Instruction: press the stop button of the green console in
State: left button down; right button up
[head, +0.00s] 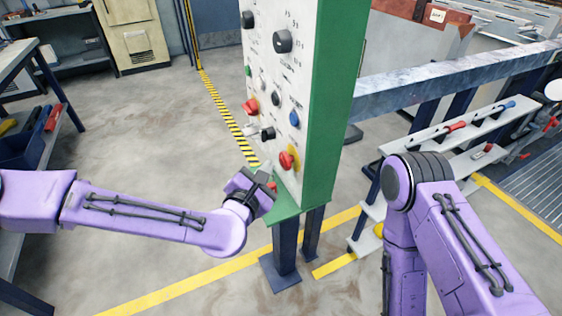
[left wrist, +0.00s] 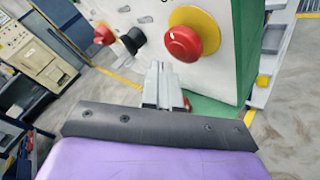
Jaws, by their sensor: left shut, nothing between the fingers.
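The green console (head: 331,120) stands in the middle of the head view, with a white panel of knobs and buttons facing left. Its stop button (head: 286,161) is a red mushroom head on a yellow collar, low on the panel. In the left wrist view the stop button (left wrist: 184,45) stands out from its collar. My left gripper (head: 268,184) is shut and empty, just below and left of the button. In the left wrist view its fingertips (left wrist: 163,70) lie below the button; contact is not seen. My right arm shows, but its gripper is out of view.
Near the button are a red knob (head: 251,106) and a black knob (head: 268,133). A green ledge (head: 285,207) runs under the panel, above dark blue legs (head: 285,250). A stepped rack (head: 440,140) with red and blue handles stands at right.

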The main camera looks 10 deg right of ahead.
dwell(0.4)
pick_arm(q)
jog(key=shift+w+d, duration=0.15)
jog(key=shift+d, duration=0.25)
jog(key=shift+w+d, duration=0.15)
jog(key=shift+d, duration=0.3)
dwell(0.6)
jog(key=shift+a, duration=0.15)
jog(key=shift+s+a, duration=0.3)
jog(key=shift+a, duration=0.45)
jog(key=a, duration=0.1)
jog(key=s+a, duration=0.1)
jog(key=a, duration=0.2)
jog(key=shift+s+a, duration=0.25)
jog(key=shift+a, duration=0.1)
dwell(0.3)
